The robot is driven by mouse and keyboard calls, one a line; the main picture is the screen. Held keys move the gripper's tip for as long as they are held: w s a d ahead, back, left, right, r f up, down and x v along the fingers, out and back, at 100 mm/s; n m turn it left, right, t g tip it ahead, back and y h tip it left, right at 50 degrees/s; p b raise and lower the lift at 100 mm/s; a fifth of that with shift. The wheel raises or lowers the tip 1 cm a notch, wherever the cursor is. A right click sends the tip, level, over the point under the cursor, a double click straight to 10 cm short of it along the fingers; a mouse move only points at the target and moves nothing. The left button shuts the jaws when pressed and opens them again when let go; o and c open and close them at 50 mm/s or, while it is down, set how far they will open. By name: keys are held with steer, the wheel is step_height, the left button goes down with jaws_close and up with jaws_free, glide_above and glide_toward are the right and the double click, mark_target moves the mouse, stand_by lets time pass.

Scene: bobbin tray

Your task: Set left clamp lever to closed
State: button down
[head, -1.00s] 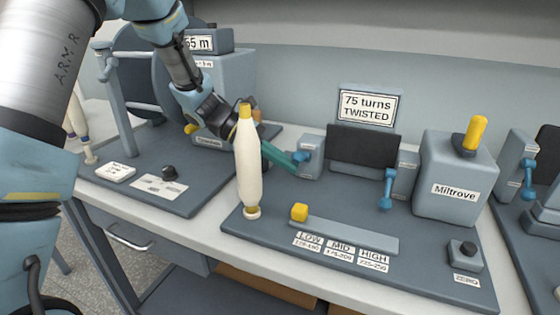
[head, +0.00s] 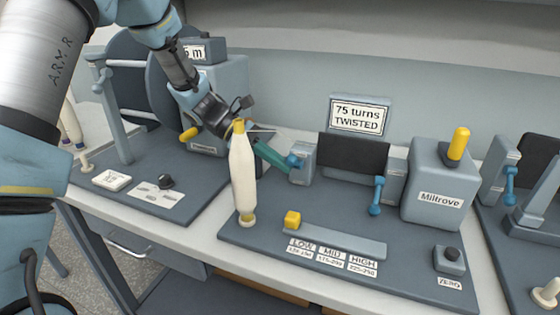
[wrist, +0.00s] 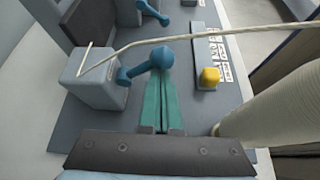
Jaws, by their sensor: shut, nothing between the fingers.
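The left clamp is a blue-grey block (head: 303,162) with a blue lever (head: 294,161) on its side. In the wrist view the left clamp lever (wrist: 160,57) sticks out sideways from the block (wrist: 95,78) and ends in a round knob. My gripper (head: 285,166) has teal fingers, shut and empty, with the tips at the lever knob. In the wrist view my gripper (wrist: 160,74) ends right against or just under the knob; I cannot tell whether they touch. The fingertips partly cover the lever in the head view.
A white bobbin (head: 243,180) stands upright close in front of my gripper. A pale thread (wrist: 200,36) crosses the wrist view above the lever. The right clamp lever (head: 377,195) hangs down. A yellow slider knob (head: 292,220) and the Miltrove box (head: 437,190) stand nearby.

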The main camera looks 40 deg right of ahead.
steer(key=shift+f+b, duration=0.35)
steer(key=shift+f, duration=0.25)
steer(key=f, duration=0.1)
steer(key=f+b, duration=0.1)
steer(key=f, duration=0.1)
steer(key=shift+w+a+f+b, duration=0.15)
steer(key=shift+w+a+b, duration=0.05)
steer(key=shift+w+b, duration=0.15)
steer(key=b+v, duration=0.2)
steer(key=v, duration=0.8)
steer(key=a+f+t+y, duration=0.1)
steer(key=a+t, duration=0.1)
steer(key=a, duration=0.3)
steer(key=w+a+f+m+t+y, duration=0.1)
steer(key=a, duration=0.5)
steer(key=a+f+m+t+y, duration=0.1)
steer(key=a+t, duration=0.1)
steer(key=a, duration=0.4)
steer(key=shift+w+a+f+t, duration=0.25)
steer(key=shift+w+f+t, duration=0.05)
steer(key=shift+f, duration=0.1)
steer(key=s+a+m+t+y, duration=0.1)
steer(key=a+m+t, duration=0.1)
steer(key=a, duration=0.7)
steer(key=s+a+f+m+t+y, duration=0.1)
steer(key=s+a+m+t+y, duration=0.1)
steer(key=a, duration=0.8)
steer(key=shift+m+t+y, duration=0.3)
steer(key=shift+m+t, duration=0.3)
steer(key=shift+t, duration=0.3)
